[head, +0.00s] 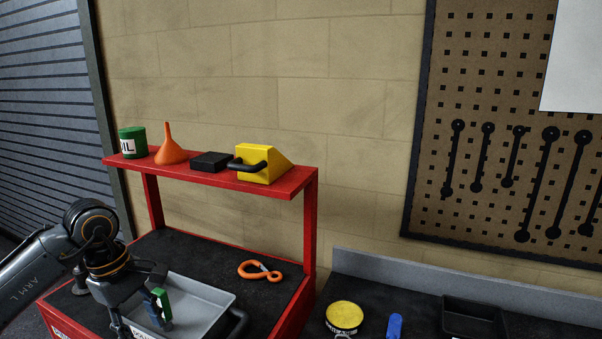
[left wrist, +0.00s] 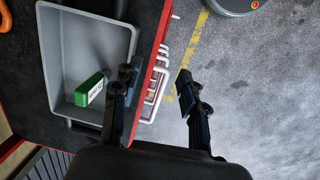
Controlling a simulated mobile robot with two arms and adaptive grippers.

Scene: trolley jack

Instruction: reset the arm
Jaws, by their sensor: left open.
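My left gripper (head: 143,322) is at the lower left of the head view, in front of the grey tray (head: 210,297) on the red trolley. In the left wrist view its two fingers (left wrist: 156,80) are spread wide with nothing between them. One finger is by the tray's rim, the other over the floor beyond the trolley's edge. A green and white box (left wrist: 90,90) lies in the grey tray (left wrist: 85,30), apart from the fingers. In the head view a finger partly hides the box. My right gripper is in neither view.
The trolley's red top shelf (head: 210,177) holds a green can (head: 132,142), orange funnel (head: 170,148), black block (head: 210,161) and yellow wedge (head: 262,163). A dark bench (head: 420,300) stands right; floor (left wrist: 260,90) is open.

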